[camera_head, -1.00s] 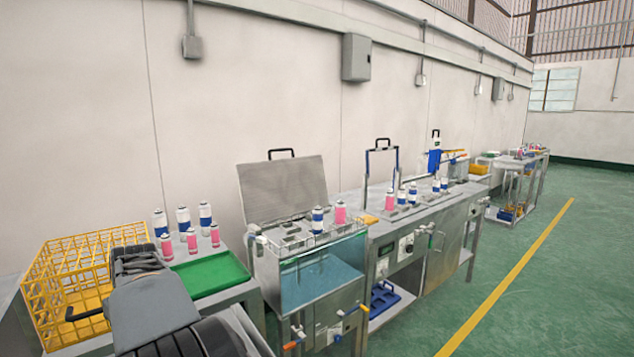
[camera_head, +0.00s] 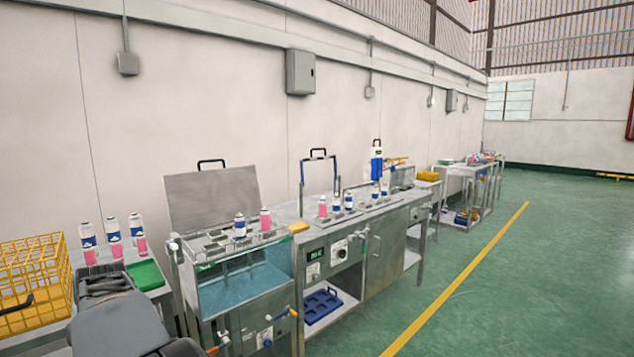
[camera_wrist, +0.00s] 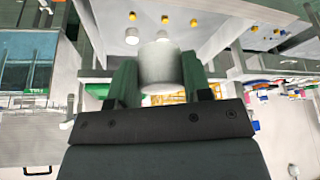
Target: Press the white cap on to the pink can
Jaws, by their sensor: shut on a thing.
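My gripper (camera_wrist: 160,78) is shut on a white cap (camera_wrist: 158,62), a pale cylinder held between its two dark green fingers in the wrist view. Several pink cans show in the head view: some on the left table (camera_head: 88,256), one on the water bath (camera_head: 265,219), and one on the steel bench beyond (camera_head: 323,207). I cannot tell which pink can is the task's one. None is near the gripper fingers in the wrist view.
A yellow wire crate (camera_head: 35,285) and a green tray (camera_head: 147,275) are at the left. The water bath (camera_head: 240,285) has its lid (camera_head: 212,197) raised. A steel bench (camera_head: 385,225) with blue-and-white cans follows. The green floor (camera_head: 470,300) at the right is clear.

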